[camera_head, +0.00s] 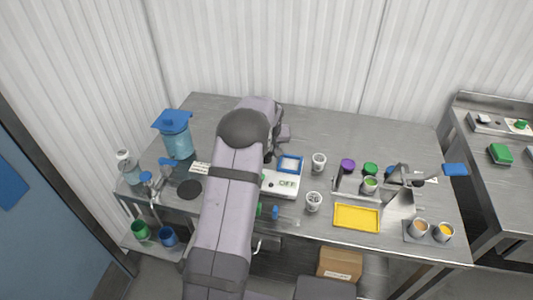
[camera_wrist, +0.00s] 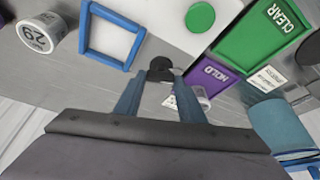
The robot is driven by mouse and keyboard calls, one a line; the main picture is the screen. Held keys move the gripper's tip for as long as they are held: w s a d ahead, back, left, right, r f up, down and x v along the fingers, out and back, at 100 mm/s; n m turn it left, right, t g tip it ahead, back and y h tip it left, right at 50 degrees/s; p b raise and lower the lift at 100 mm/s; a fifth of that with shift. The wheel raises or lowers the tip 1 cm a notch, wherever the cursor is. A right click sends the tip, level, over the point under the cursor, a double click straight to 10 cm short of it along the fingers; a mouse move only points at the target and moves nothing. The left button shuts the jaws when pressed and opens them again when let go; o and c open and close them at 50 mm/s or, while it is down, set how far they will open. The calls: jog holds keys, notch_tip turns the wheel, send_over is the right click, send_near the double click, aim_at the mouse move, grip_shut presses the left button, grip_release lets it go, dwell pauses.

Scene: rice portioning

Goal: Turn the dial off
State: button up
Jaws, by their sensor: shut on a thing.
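The dial (camera_wrist: 160,66) is a small black knob in the wrist view, at the tips of my gripper's blue fingers. My gripper (camera_wrist: 158,82) is shut on it, one finger at each side. A white triangular marker (camera_wrist: 172,101) shows just beside the right finger. In the head view, my arm covers the dial and the fingertips. A white device (camera_head: 278,184) with a label that seems to read OFF stands just right of my arm. A blue square frame (camera_head: 291,164) is on it, and this frame also shows in the wrist view (camera_wrist: 87,46). Which way the dial points cannot be told.
A green CLEAR panel (camera_wrist: 252,38) and a purple HOLD panel (camera_wrist: 196,84) lie near the fingers. White cups (camera_head: 319,162) and a yellow tray (camera_head: 357,218) stand at right. A blue-lidded jug (camera_head: 177,143) stands at left. The back right of the table is clear.

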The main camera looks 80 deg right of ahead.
jog(key=o, duration=1)
jog(key=shift+o, duration=0.2)
jog(key=b+v, duration=0.2)
jog(key=v, duration=0.5)
jog(key=shift+r+b, duration=0.15)
jog(key=shift+b, duration=0.2)
jog(key=shift+a, duration=0.1)
